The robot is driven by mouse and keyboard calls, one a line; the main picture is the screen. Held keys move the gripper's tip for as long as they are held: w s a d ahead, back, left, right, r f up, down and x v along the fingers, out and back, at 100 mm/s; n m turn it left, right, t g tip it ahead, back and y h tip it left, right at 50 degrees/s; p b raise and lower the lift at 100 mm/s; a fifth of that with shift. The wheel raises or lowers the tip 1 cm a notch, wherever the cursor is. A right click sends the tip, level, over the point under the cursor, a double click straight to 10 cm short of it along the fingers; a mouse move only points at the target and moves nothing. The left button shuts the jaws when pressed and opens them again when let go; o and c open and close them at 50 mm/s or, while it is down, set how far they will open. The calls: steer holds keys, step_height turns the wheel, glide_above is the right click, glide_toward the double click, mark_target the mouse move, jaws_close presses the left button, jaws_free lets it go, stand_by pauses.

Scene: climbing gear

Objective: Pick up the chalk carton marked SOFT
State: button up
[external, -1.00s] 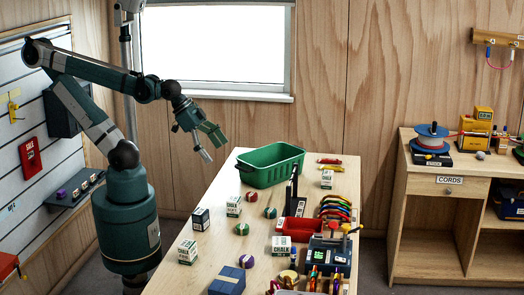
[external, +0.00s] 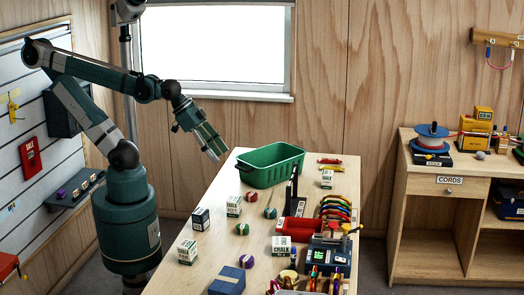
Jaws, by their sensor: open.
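Several chalk cartons stand on the wooden table in the external view. There is a white carton at the front left (external: 187,252), a dark-sided carton (external: 201,219) behind it and a white carton (external: 234,206) farther back. Another white carton (external: 280,245) is near the middle, and one (external: 327,179) stands at the far right. The lettering under CHALK is too small to read, so I cannot tell which one is marked SOFT. My gripper (external: 216,155) is open and empty, in the air left of the green bin, pointing down and right, apart from every carton.
A green bin (external: 270,176) stands at the table's back. Small striped balls (external: 242,229) lie among the cartons. A blue box (external: 228,281) is at the front. A red tray (external: 296,229), a dark upright post and coloured carabiners (external: 337,208) crowd the right side.

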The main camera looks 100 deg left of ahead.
steer(key=shift+w, duration=0.1)
stand_by(0.3)
steer(key=n+g+h+p, duration=0.45)
steer(key=n+g, duration=0.25)
steer(key=n, duration=0.9)
glide_above(236, 194)
steer(key=a, duration=0.2)
step_height(236, 194, down, 11)
steer(key=shift+w+f+n+p, duration=0.15)
steer(key=shift+f+n+p, duration=0.15)
steer(key=shift+f+n, duration=0.4)
steer(key=shift+r, duration=0.1)
steer(key=shift+x, duration=1.3)
steer(key=shift+b+x, duration=0.4)
steer(key=shift+x, duration=2.2)
